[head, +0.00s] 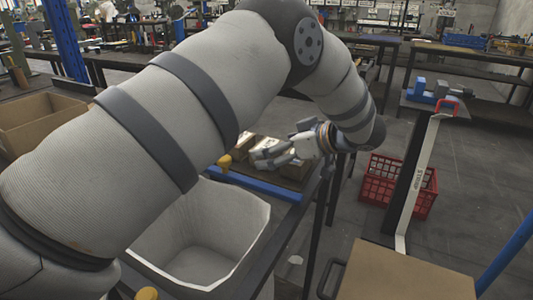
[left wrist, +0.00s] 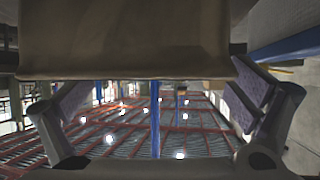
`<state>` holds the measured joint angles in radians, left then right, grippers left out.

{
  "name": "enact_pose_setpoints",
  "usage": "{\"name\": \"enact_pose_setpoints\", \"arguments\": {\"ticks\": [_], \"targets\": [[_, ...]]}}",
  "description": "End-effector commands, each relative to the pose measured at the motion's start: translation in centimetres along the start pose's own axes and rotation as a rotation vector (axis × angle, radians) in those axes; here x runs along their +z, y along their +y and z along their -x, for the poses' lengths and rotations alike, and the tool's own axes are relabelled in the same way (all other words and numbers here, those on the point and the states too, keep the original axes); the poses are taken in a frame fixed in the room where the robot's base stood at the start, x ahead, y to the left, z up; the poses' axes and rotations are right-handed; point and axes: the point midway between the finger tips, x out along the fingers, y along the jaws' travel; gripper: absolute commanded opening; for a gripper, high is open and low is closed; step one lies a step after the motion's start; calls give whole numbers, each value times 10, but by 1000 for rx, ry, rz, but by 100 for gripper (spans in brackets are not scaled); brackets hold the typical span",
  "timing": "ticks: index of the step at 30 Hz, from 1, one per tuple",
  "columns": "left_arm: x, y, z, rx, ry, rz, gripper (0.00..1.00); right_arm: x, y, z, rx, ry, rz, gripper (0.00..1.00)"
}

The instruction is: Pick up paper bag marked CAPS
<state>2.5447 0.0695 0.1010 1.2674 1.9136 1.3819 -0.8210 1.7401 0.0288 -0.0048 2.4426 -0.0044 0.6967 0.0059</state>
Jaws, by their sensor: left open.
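My left gripper (head: 262,156) is at the middle of the head view, over the work table, with its fingers pointing left. In the left wrist view my left gripper (left wrist: 160,108) is open, one finger at each side. A plain brown surface (left wrist: 130,45), likely a paper bag, fills the top of that view. It reaches between the fingers, and I cannot tell whether they touch it. Several brown, bag-like items (head: 293,170) stand by the gripper in the head view, partly hidden by it. No CAPS marking is readable. My right gripper is not in view.
A red crate (head: 378,185) is on the floor at right. A cardboard box (head: 40,120) is at left. My arm hides much of the table.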

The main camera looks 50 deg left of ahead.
Motion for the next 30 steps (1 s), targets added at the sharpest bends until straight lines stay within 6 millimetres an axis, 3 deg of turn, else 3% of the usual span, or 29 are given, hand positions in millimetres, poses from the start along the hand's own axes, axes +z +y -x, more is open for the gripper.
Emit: {"name": "enact_pose_setpoints", "arguments": {"ticks": [5,12,20,30], "targets": [[0,-1,-28,-1,0,1,100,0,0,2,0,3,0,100],[0,-1,-32,0,0,0,100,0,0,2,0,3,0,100],[1,-1,-32,0,0,0,43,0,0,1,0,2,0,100],[-1,-1,-31,0,-1,0,43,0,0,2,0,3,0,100]]}}
